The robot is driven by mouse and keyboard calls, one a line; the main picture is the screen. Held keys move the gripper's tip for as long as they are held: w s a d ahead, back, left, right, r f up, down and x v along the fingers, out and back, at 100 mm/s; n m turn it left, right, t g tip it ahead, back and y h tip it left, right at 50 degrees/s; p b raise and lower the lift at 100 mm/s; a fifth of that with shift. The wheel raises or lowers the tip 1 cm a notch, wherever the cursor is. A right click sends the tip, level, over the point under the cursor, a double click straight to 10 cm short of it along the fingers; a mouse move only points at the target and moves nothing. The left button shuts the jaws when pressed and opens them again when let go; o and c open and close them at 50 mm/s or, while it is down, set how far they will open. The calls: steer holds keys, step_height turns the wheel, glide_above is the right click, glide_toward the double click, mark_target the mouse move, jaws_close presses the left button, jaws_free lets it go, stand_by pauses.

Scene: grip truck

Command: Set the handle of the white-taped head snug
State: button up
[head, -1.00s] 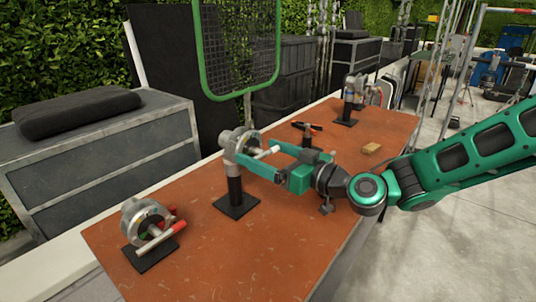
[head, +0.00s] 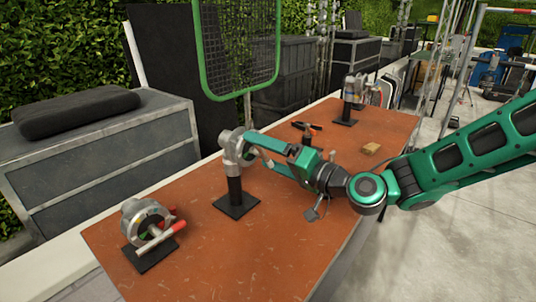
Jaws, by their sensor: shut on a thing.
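The white-taped head (head: 233,147) is a grey metal clamp head on a black post with a square base plate, at the middle of the orange-brown table in the head view. My green gripper (head: 258,148) reaches in from the right. Its fingers are at the right side of this head and shut on its handle. The fingers cover the handle, so its white tape and exact angle are hidden now.
A similar head with red-taped handle (head: 148,224) stands front left on the table (head: 200,275). Another head (head: 353,92) stands at the far end. The right front of the table is clear.

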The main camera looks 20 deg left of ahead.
steer(key=m, duration=0.4)
steer(key=shift+w+f, duration=0.15)
steer(key=shift+d+f+m, duration=0.1)
steer(key=shift+m, duration=1.5)
steer(key=shift+f, duration=0.1)
steer(key=o, duration=0.9)
steer(key=v, duration=1)
steer(key=shift+d, duration=0.3)
